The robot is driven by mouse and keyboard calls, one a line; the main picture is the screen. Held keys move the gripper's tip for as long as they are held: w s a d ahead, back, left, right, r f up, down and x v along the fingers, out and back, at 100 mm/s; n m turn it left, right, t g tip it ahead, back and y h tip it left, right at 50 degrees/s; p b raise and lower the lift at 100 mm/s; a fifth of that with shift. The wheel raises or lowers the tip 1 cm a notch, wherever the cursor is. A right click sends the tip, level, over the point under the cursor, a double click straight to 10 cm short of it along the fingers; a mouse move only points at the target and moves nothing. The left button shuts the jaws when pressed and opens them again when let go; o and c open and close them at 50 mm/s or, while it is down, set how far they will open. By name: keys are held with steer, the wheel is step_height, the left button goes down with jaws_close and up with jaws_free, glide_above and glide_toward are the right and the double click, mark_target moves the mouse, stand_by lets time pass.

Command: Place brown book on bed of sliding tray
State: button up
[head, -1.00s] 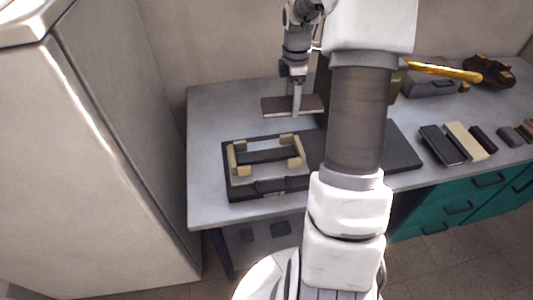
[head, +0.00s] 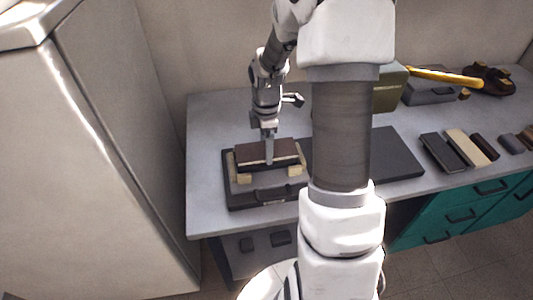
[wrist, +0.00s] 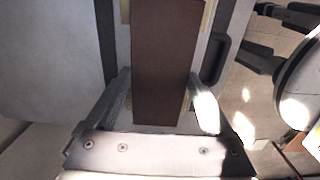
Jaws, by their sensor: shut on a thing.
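The brown book (head: 280,150) is held flat by my gripper (head: 268,160) over the sliding tray (head: 236,196) in the head view.
A dark flat panel (head: 395,155) lies right of my arm. Several books, including a cream one (head: 466,147), lie to the right. A green box (head: 389,90) and a grey case (head: 430,92) stand behind. The table's left part (head: 215,125) is clear.

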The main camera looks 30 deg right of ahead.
steer(key=shift+f, duration=1.65)
steer(key=shift+f+b, duration=0.2)
steer(key=shift+b, duration=0.1)
steer(key=o, duration=1.4)
steer(key=shift+r, duration=0.1)
step_height(320, 180, up, 12)
steer(key=p, duration=0.1)
steer(key=shift+r+p, duration=0.15)
steer(key=shift+p, duration=0.25)
